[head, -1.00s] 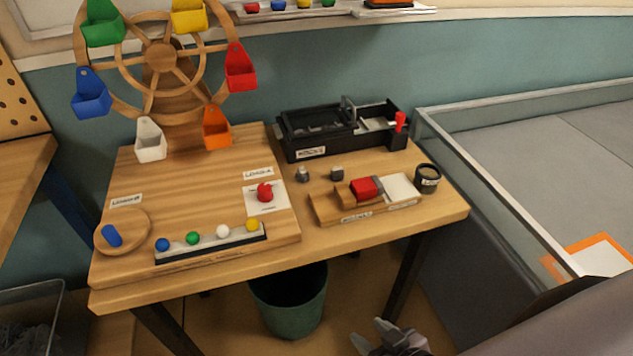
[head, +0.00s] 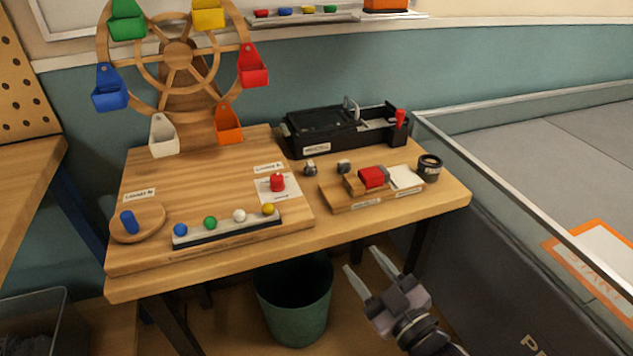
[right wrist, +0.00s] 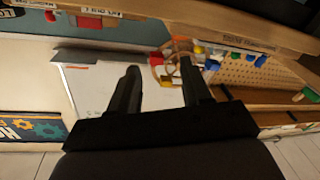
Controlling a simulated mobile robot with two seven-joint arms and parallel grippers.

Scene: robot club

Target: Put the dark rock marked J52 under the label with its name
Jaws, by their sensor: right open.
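Two small dark grey rocks lie on the table behind the wooden stand: a left one (head: 310,169) and a right one (head: 344,167). Their markings are too small to read, so I cannot tell which is J52. The wooden stand (head: 345,203) has small white labels on its front edge, not readable here. A black case (head: 316,148) behind the rocks also bears a white label. My right gripper (head: 363,262) is open and empty, in front of the table's front edge and apart from the rocks. It also shows in the right wrist view (right wrist: 158,72). My left gripper is not in view.
A red piece (head: 372,177) and a white card are on the stand, with a dark jar (head: 429,167) to the right. A Ferris wheel (head: 178,55) and a board with coloured balls fill the left. A green bin (head: 296,305) is below the table edge.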

